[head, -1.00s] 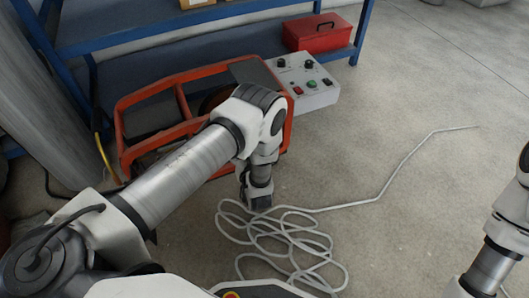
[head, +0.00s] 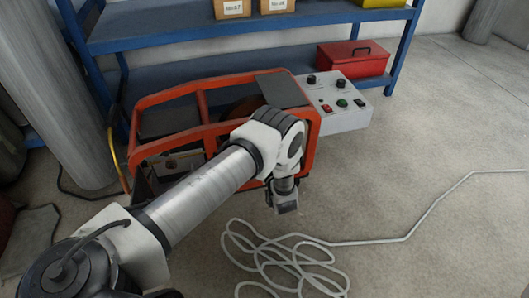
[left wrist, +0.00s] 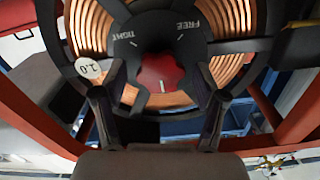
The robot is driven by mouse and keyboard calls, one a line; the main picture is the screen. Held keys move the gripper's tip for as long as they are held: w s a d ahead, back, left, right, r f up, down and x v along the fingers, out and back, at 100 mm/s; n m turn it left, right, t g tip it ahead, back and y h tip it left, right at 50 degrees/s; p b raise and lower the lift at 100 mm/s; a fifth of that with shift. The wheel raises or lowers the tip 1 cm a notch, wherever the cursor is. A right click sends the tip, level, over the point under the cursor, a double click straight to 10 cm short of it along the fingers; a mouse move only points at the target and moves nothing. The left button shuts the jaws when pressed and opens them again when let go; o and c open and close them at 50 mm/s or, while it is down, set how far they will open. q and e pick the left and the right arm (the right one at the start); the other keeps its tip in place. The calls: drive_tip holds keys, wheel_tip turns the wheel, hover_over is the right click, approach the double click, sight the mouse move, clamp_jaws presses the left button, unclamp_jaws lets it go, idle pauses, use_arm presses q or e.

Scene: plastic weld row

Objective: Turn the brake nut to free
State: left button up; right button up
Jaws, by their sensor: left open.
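The brake nut (left wrist: 160,75) is a red lobed knob at the centre of a dark hub in the left wrist view. The hub carries the words TIGHT on the left and FREE on the right, each with a white tick. A short white line shows on the nut's lower part. My left gripper (left wrist: 158,110) is open, with one finger on each side below the nut. I cannot tell whether a finger touches it. In the head view my left gripper (head: 285,203) hangs at the orange frame's near right side; the nut is hidden there. My right gripper is out of view.
Copper wire (left wrist: 233,35) surrounds the hub, with a round white tag (left wrist: 89,68) on the left. The orange frame (head: 312,150) encloses the machine. A grey control box (head: 340,105) stands at its right. Loose pale cable (head: 270,250) lies on the floor. A blue shelf (head: 190,40) stands behind.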

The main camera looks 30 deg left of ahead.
use_arm(q)
drive_tip(key=c, duration=1.1)
drive_tip(key=shift+c, duration=0.2)
drive_tip(key=shift+n, duration=0.3)
drive_tip(key=shift+s+a+f+n+p, duration=0.1)
drive_tip(key=shift+n+p, duration=1.55)
drive_tip(key=shift+n, duration=2.75)
drive_tip(key=shift+s+f+n+p, duration=0.1)
drive_tip(key=shift+n+p, duration=1.55)
drive_tip(key=shift+n, duration=2.75)
drive_tip(key=shift+a+f+n+p, duration=0.1)
drive_tip(key=shift+n+p, duration=1.55)
drive_tip(key=shift+n, duration=2.75)
